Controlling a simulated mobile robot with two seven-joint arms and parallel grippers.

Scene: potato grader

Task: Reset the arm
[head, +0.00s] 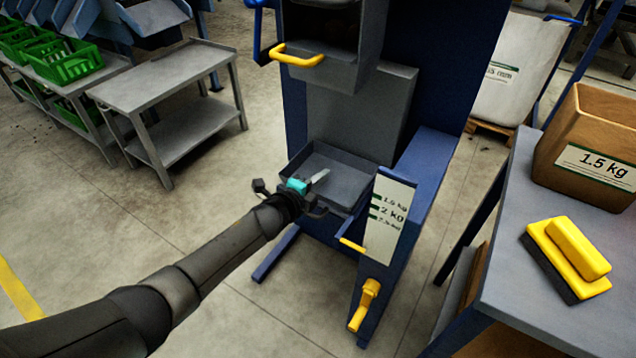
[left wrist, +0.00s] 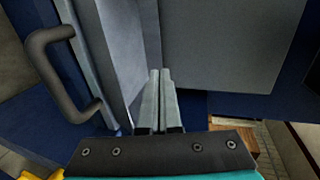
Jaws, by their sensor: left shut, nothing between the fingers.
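My left arm reaches in from the lower left of the head view. Its gripper (head: 318,177) is over the front of the dark grey tray (head: 345,171) of the blue grading machine (head: 428,170). In the left wrist view the two fingers (left wrist: 159,72) lie side by side, shut and empty. Grey panels of the machine are beyond them, and a dark handle (left wrist: 52,75) is at the left. I cannot tell whether the fingers touch the tray. My right gripper is not in view.
A yellow lever (head: 364,304) and a weight chart (head: 387,216) are on the machine's front. A table (head: 520,290) at right bears a yellow brush (head: 568,255) and a 1.5 kg box (head: 590,140). A grey cart (head: 165,75) stands at upper left. The floor left of the machine is clear.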

